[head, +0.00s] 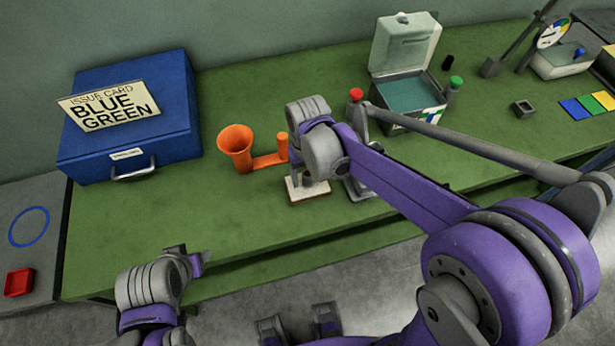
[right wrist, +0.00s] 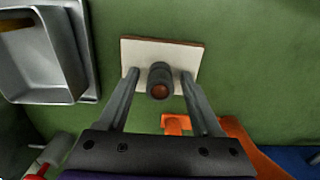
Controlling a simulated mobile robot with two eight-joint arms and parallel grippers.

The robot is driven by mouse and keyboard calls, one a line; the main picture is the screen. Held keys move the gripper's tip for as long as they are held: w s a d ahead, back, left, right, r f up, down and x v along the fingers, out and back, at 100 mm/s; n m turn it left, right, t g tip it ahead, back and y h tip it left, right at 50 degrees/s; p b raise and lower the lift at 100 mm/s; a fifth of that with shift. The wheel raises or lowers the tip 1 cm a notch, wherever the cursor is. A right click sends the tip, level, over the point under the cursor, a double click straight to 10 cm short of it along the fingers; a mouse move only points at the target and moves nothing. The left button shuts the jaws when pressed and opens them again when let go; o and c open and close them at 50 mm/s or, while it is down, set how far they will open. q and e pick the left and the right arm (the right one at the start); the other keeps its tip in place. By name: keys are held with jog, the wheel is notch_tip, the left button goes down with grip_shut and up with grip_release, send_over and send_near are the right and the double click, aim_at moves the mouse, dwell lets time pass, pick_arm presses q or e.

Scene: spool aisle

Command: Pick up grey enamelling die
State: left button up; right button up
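A short dark grey cylinder with a reddish-brown end, which looks like the grey enamelling die (right wrist: 160,80), stands on a white pad with a brown edge (right wrist: 136,50). My right gripper (right wrist: 160,76) is open, its two fingers on either side of the cylinder with a gap at each side. In the head view the pad (head: 295,190) lies near the bench's front edge, and my right wrist hides most of the cylinder (head: 309,184). My left gripper (head: 193,258) is over the bench's front edge at lower left; its finger opening is unclear.
An orange funnel piece (head: 236,147) stands left of the pad. A metal tray (right wrist: 40,92) is close by in the wrist view. Behind are a blue case (head: 75,160), an open grey box (head: 403,48) and a small grey square piece (head: 523,108). The green bench's front left is clear.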

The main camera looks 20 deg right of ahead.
grip_shut()
